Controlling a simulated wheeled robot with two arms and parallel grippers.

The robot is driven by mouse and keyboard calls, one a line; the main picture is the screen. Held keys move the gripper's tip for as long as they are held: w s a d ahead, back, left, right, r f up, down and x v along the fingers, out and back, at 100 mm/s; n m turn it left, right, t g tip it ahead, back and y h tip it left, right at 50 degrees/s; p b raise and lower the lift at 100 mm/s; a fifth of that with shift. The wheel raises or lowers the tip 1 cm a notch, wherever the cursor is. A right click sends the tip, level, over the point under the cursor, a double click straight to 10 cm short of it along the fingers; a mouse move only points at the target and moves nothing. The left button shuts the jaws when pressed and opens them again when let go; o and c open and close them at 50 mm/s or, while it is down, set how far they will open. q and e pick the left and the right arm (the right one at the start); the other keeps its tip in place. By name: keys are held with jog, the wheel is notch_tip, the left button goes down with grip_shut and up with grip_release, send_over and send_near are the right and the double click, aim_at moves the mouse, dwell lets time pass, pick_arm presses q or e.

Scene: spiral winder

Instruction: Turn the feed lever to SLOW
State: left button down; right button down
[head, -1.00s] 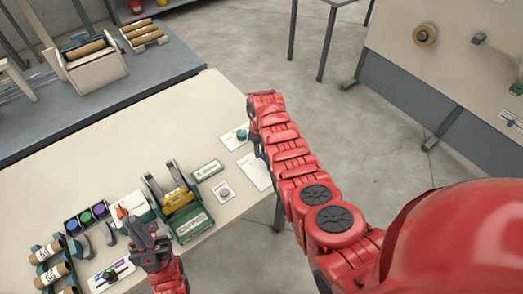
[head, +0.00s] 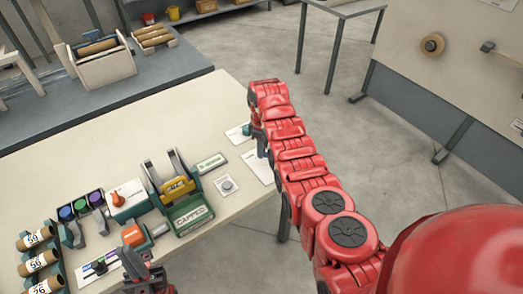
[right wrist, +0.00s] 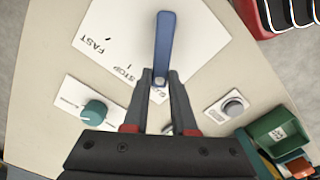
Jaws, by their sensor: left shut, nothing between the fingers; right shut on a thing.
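The feed lever (right wrist: 165,45) is a blue bar over a white card (right wrist: 120,35) printed FAST and STOP. A third label beside the fingers is mostly hidden. My right gripper (right wrist: 161,80) is shut on the lever, at its lower end in the right wrist view. The bar points up in that picture, away from the FAST and STOP words. In the head view the card (head: 257,169) shows beside my right arm, which hides most of the lever. My left gripper (head: 133,268) is shut and empty at the bottom of the head view.
A teal knob (right wrist: 95,111) on a card and a grey round button (right wrist: 233,107) flank my right gripper. The table's far middle is bare.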

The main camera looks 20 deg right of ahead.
dwell(0.3)
jog(key=c, duration=0.7)
grip_release()
notch_tip(320, 180, up, 5)
jog(key=shift+w+f+b, duration=0.1)
jog(key=shift+b, duration=0.85)
notch_tip(320, 180, up, 3)
jog(key=shift+r+p, duration=0.2)
jog(key=shift+p, duration=0.4)
notch_tip(320, 180, up, 9)
jog(key=p, duration=0.8)
jog(key=shift+r, duration=0.1)
